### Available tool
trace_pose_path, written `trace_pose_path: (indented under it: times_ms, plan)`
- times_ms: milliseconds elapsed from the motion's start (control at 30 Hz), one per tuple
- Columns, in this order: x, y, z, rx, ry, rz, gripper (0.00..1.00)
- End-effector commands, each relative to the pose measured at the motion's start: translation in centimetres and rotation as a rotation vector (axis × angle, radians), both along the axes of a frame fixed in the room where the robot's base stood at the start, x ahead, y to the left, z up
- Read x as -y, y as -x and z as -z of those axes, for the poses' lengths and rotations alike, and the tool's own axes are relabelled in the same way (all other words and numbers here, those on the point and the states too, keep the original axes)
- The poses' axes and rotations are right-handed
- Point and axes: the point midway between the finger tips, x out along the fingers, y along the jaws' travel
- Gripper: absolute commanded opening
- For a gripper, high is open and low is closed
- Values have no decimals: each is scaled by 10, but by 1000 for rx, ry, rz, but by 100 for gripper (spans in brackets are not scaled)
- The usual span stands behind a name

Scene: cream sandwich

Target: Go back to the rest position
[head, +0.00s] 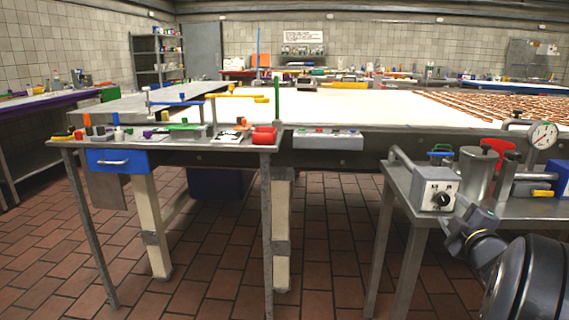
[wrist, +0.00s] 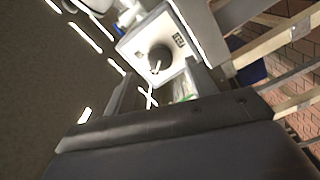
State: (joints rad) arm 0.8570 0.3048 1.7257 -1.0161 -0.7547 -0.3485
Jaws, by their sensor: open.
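My gripper (head: 468,228) is at the lower right of the head view, at the end of my dark grey arm, in front of the right steel table's edge. In the wrist view its two grey fingers stand apart with nothing held between them. A light control box with a black knob (head: 437,188) stands on the steel table, just up and left of my gripper. The same box (wrist: 180,42) shows beyond the fingers in the wrist view, and its round dark knob faces me. I cannot tell the exact gap between fingers and box.
The right steel table (head: 398,183) holds metal cylinders, a round gauge (head: 542,135) and a red-topped part (head: 497,150). A workbench with a blue drawer (head: 118,161) stands left. A long white conveyor (head: 350,108) runs behind. Tiled floor (head: 325,240) is open between the tables.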

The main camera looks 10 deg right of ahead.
Motion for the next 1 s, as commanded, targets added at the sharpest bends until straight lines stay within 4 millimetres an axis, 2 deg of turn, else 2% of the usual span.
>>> trace_pose_path:
  times_ms: [100, 367, 767, 867, 1000]
  plan:
    - [4, -20, 2, 0, 0, -2, 54]
    - [9, -39, 0, 0, 0, 0, 54]
    - [9, -37, 0, 2, -12, 1, 54]
    - [8, -32, -1, 1, -7, 1, 54]
    - [4, -14, -2, 0, 0, 3, 54]
